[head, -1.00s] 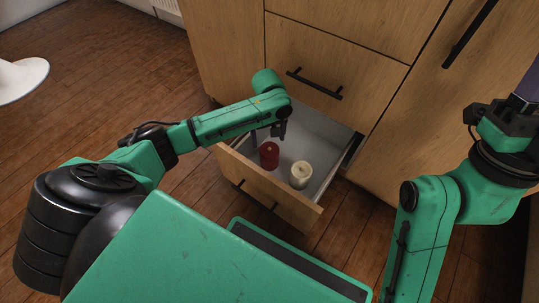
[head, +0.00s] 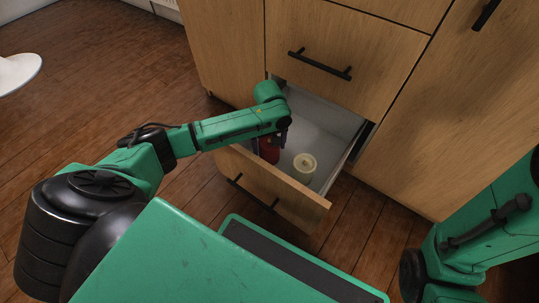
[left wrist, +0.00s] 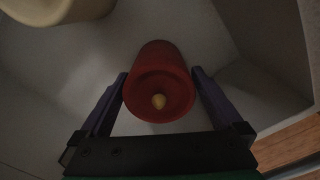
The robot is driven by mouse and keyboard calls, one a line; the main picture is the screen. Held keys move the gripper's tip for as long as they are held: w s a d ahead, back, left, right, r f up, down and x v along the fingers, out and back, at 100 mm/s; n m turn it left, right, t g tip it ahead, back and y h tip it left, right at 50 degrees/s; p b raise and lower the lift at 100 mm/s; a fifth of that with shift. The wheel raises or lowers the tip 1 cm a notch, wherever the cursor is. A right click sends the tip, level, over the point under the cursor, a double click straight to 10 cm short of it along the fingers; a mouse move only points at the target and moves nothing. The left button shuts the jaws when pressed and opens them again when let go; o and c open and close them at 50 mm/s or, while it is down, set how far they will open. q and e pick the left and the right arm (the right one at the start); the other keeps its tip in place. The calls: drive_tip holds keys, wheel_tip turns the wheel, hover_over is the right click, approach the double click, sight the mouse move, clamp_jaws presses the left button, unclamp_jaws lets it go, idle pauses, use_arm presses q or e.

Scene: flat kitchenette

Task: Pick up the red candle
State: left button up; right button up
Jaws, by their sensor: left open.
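The red candle (head: 268,153) stands in the open drawer (head: 262,186), partly hidden by my left arm in the head view. In the left wrist view the red candle (left wrist: 160,88) shows its top with a yellowish wick spot. My left gripper (head: 281,140) is over the drawer at the candle. In the left wrist view the open left gripper (left wrist: 160,74) has one finger on each side of the candle, with small visible gaps. My right gripper is out of view; only part of the right arm shows at the right.
A cream candle (head: 304,167) stands in the drawer to the right of the red one, and also shows in the left wrist view (left wrist: 55,8). The drawer walls surround both. A closed drawer with a black handle (head: 320,65) is above.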

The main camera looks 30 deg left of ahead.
use_arm(q)
wheel_tip(320, 180, down, 3)
drive_tip(key=shift+f+b, duration=0.15)
drive_tip(key=shift+b, duration=0.65)
drive_tip(key=shift+r, duration=0.2)
drive_tip(key=c, duration=1.5)
